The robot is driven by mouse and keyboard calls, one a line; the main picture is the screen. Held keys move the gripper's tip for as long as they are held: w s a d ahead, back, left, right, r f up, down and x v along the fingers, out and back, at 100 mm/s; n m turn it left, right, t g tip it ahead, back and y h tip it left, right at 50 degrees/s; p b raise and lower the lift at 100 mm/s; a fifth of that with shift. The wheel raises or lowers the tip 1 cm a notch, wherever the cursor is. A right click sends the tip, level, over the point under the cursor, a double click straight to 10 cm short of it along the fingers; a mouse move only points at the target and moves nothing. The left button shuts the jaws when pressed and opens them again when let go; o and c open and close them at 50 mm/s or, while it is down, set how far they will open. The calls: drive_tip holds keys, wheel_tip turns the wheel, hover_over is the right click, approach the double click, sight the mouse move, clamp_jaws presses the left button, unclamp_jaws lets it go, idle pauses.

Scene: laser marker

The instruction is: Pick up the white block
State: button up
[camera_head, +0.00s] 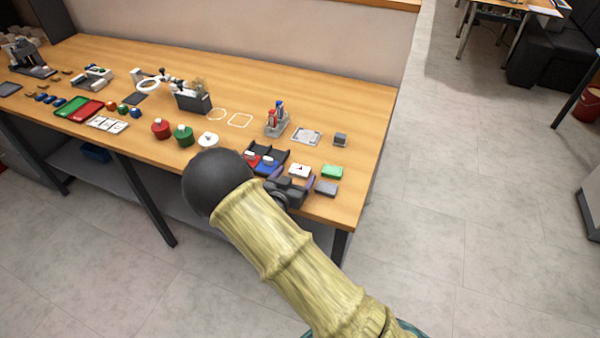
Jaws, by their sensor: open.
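A small white block (299,170) with a dark mark on its top lies near the front right of the wooden table. My gripper (291,180) is open. It is just in front of the white block in the picture, with a finger toward each side of it. The gripper body hides the block's near side, and I cannot tell whether the fingers touch it or how high they are above the table.
A green block (332,171) and a grey block (326,188) lie close on the right. A black tray with red and blue parts (266,160) is close on the left. A red and blue tool stand (277,120) is behind. The table's right end is mostly clear.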

sight(300, 171)
drive_tip(key=x, duration=0.2)
drive_tip(key=shift+w+d+f, duration=0.1)
drive_tip(key=shift+w, duration=0.2)
drive_tip(key=shift+c, duration=0.3)
drive_tip(key=c, duration=1)
